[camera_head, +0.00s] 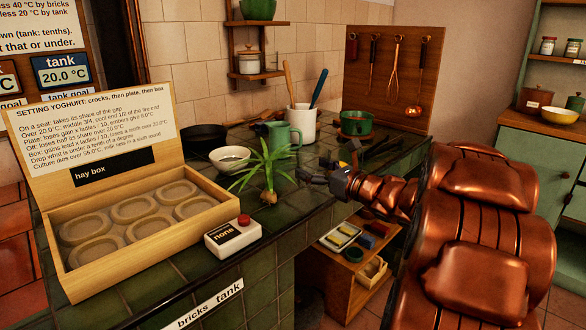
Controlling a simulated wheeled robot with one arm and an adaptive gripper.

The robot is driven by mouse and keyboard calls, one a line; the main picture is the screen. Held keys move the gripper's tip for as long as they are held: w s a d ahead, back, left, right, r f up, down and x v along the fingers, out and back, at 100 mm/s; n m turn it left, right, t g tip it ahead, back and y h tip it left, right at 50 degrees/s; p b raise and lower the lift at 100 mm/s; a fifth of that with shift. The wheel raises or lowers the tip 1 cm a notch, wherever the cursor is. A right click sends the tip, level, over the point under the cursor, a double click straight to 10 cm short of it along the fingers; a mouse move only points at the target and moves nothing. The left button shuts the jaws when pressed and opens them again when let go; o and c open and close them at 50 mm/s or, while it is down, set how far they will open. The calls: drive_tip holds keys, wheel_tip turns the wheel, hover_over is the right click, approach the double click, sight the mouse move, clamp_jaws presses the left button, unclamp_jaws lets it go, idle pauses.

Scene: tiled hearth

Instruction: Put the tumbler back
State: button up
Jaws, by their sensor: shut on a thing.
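I cannot make out a tumbler for certain in the head view. My gripper (312,175) reaches in from the right over the tiled counter (312,208), just right of a leafy green plant (264,172) with a pale bulb at its base. Its dark fingers are small here and point left. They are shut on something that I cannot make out. A green mug (287,140) stands behind the plant, beside a white utensil crock (302,123).
An open wooden hay box (150,252) with several oval hollows fills the left of the counter. A small white device (232,236) with a red button stands beside it. A white bowl (231,158), dark pan (206,142) and green pot (356,122) stand farther back. A low shelf (340,262) stands below.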

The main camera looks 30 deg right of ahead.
drive_tip(key=w, duration=0.4)
drive_tip(key=w+d, duration=0.1)
drive_tip(key=w, duration=0.3)
drive_tip(key=w+d+f, duration=0.1)
drive_tip(key=w, duration=0.3)
drive_tip(key=shift+p, duration=0.4)
wheel_tip(320, 180, down, 4)
drive_tip(key=shift+s+r, duration=0.15)
drive_tip(key=shift+r, duration=0.05)
drive_tip(key=shift+f+b, duration=0.15)
drive_tip(key=shift+b, duration=0.3)
drive_tip(key=o, duration=1.4)
drive_tip(key=shift+c, duration=0.2)
drive_tip(key=shift+r+p, duration=0.2)
drive_tip(key=shift+p, duration=0.15)
drive_tip(key=shift+b+v, duration=0.35)
drive_tip(key=shift+v, duration=5.65)
